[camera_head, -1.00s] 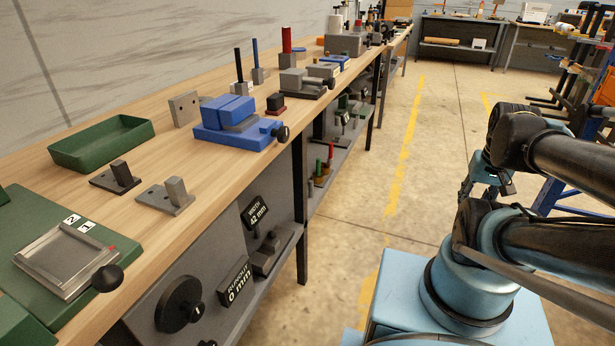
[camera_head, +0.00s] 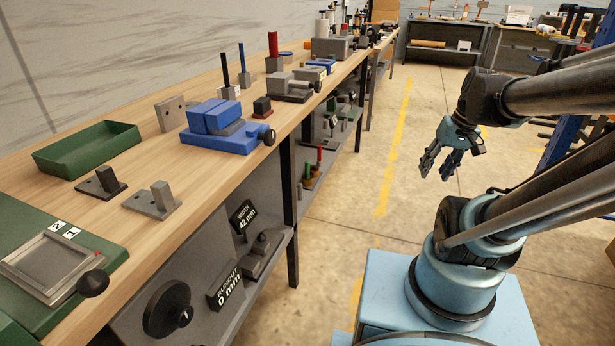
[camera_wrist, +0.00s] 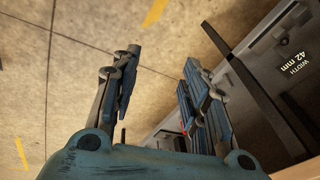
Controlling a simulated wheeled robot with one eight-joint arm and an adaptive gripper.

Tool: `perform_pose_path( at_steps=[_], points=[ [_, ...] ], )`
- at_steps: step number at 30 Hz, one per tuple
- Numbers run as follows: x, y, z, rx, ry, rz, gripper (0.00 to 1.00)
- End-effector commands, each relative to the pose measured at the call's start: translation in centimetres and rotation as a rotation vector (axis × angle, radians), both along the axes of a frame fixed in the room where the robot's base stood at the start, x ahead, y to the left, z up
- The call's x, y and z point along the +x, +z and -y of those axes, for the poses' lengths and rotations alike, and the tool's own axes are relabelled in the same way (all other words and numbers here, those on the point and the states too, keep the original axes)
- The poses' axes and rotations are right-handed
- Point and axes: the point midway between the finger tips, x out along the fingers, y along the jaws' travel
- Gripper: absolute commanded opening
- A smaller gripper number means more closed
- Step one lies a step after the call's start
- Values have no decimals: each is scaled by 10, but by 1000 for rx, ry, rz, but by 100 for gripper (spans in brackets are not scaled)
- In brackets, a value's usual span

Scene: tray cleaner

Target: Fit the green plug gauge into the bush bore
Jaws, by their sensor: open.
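My gripper (camera_head: 435,174) is open and empty. It hangs in the air over the floor to the right of the bench, fingers pointing down. In the wrist view my gripper (camera_wrist: 163,62) shows two spread fingers with only floor between them. A small green upright piece (camera_head: 308,171) stands on the shelf under the bench, beside a red one (camera_head: 319,155). It may be the green plug gauge, but it is too small to be sure. My gripper is to its right and well apart from it. I cannot make out which part is the bush with the bore.
The wooden bench (camera_head: 215,172) carries a green tray (camera_head: 88,160), a blue vise (camera_head: 220,140), grey blocks and coloured pins. The floor (camera_head: 345,210) beside the bench is clear.

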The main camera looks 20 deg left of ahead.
Motion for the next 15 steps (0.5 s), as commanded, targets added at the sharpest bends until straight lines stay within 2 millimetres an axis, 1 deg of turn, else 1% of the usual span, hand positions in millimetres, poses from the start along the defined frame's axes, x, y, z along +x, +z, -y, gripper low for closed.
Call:
perform_pose_path(
  at_steps=[1, 6, 15],
  points=[
    [13, 6, -7, 21, 25, -1, 41],
    [49, 20, -31, 92, 119, 0, 41],
    [116, 34, -72, 222, 282, 18, 41]
  ],
)
